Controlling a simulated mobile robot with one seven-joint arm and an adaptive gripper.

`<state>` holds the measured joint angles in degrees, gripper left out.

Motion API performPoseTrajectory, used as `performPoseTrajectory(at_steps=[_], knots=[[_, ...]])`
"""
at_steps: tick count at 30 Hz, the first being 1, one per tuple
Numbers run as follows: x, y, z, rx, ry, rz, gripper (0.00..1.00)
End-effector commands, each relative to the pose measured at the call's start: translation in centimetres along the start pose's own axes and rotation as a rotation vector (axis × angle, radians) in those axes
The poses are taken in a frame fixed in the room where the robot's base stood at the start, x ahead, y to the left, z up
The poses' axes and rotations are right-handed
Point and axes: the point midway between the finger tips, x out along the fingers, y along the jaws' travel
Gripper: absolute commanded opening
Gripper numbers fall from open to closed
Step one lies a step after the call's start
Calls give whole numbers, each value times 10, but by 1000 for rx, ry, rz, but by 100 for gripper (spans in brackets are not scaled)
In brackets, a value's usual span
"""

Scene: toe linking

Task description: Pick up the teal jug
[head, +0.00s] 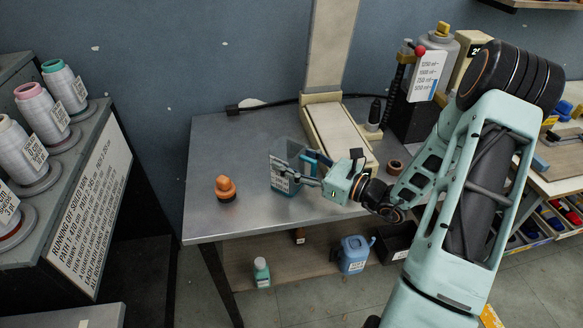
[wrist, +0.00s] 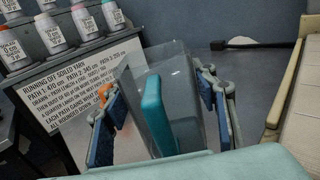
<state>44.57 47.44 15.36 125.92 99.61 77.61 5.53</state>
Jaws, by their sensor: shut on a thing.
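The teal jug (head: 281,183) has a see-through body, a label on its side and a teal handle. It stands upright at the front middle of the metal table; I cannot tell if its base touches the top. In the wrist view the jug (wrist: 157,112) fills the space between the blue finger pads, its teal handle towards me. My gripper (head: 297,172) reaches in from the right and is shut on the jug, one finger on each side. The gripper (wrist: 160,112) also shows in the wrist view.
An orange-brown knob-like object (head: 225,188) stands left of the jug. A cream sloped device (head: 340,137) is close behind it. A brown ring (head: 394,167) lies to the right. A blue container (head: 355,254) and a small bottle (head: 261,272) are on the lower shelf. The table's left front is clear.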

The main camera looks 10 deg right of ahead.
Motion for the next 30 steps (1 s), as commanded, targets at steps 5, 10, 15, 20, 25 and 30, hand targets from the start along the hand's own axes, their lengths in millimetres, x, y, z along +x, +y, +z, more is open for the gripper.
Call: performPoseTrajectory(at_steps=[5,10,15,20,25,30], knots=[[0,0,2,0,0,0,28],[0,0,13,-3,0,0,28],[-4,3,39,-3,1,-1,28],[-24,22,72,-4,2,-2,28],[-45,43,98,-1,3,-3,28],[-71,69,114,-1,1,-3,28]])
